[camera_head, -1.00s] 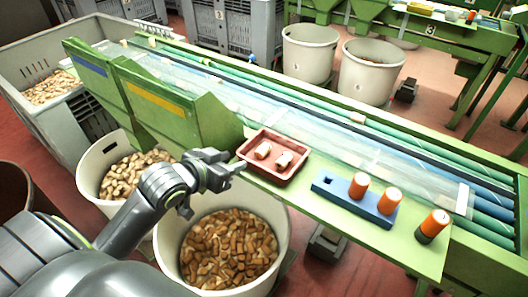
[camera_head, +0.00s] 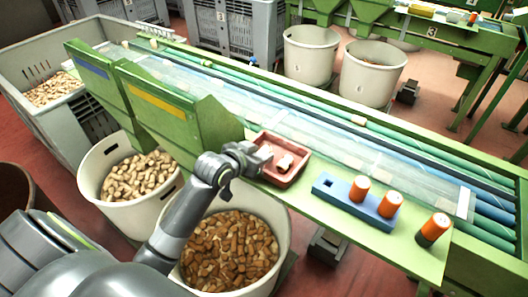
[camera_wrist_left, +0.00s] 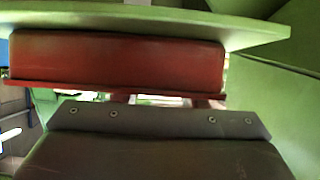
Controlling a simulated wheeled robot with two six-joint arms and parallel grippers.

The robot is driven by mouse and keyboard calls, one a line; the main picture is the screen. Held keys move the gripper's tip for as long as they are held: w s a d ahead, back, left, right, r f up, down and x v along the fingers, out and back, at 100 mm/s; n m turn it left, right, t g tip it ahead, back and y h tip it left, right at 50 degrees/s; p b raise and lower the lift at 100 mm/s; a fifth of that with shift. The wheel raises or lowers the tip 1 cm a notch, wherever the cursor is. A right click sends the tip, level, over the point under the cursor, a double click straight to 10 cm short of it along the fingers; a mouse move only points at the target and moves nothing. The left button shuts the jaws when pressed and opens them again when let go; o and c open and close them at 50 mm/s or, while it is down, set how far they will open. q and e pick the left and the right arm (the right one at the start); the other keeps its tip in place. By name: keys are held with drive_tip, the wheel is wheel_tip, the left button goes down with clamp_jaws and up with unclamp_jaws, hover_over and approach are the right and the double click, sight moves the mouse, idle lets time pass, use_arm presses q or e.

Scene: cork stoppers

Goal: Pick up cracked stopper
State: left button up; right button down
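A small red tray (camera_head: 291,181) sits on the green bench beside the conveyor. One pale cork stopper (camera_head: 285,162) shows inside it; whether it is cracked is too small to tell. My left gripper (camera_head: 265,160) is over the tray's left part and hides the place of a second stopper. In the left wrist view, the tray's side wall (camera_wrist_left: 120,60) fills the upper middle. Two finger parts of my left gripper (camera_wrist_left: 163,100) show apart below the tray rim, with light between them; their tips are hidden behind the tray. My right gripper is out of view.
Green hoppers (camera_head: 190,120) rise to the left. A white bin of brown corks (camera_head: 228,250) stands below the bench edge.

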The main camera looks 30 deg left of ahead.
use_arm(q)
drive_tip(key=shift+w+f, duration=0.25)
drive_tip(key=shift+w, duration=0.2)
drive_tip(key=c, duration=0.7)
drive_tip(key=shift+c, duration=0.2)
